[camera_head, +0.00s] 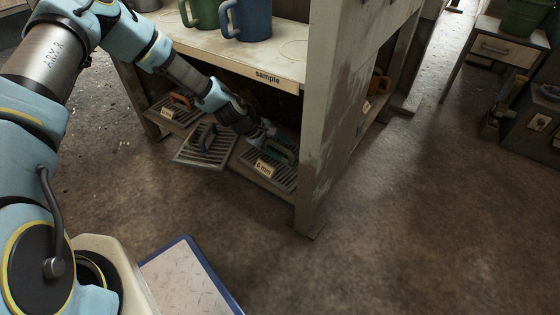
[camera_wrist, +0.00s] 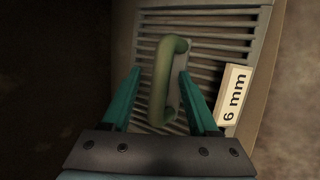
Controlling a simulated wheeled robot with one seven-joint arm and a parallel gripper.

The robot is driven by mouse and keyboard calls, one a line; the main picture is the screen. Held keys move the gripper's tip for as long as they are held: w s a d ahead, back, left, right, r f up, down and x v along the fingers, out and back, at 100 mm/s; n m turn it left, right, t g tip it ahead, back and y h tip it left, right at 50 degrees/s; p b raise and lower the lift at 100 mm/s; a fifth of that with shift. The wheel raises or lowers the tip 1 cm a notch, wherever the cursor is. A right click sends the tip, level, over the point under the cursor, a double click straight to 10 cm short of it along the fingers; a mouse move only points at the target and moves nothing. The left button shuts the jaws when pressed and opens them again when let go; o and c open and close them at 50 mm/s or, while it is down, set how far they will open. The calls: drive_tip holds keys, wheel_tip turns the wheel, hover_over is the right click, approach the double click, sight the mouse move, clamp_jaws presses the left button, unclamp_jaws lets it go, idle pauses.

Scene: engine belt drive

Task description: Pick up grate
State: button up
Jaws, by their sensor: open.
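A slatted grey grate (camera_head: 274,166) with a green handle lies on the low shelf under the bench, at the right end of a row of grates. A label reading "6 mm" (camera_head: 264,169) stands at its front edge. In the wrist view the grate (camera_wrist: 215,33) fills the middle, its green handle (camera_wrist: 163,82) rising from it. My gripper (camera_wrist: 160,78) is open, with one teal finger on each side of the handle; I cannot tell whether either touches it. In the head view my gripper (camera_head: 268,131) reaches under the bench top and partly hides the handle.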

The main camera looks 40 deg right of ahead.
clamp_jaws()
idle(0.4)
drive_tip(key=shift+r, duration=0.1)
idle(0.8)
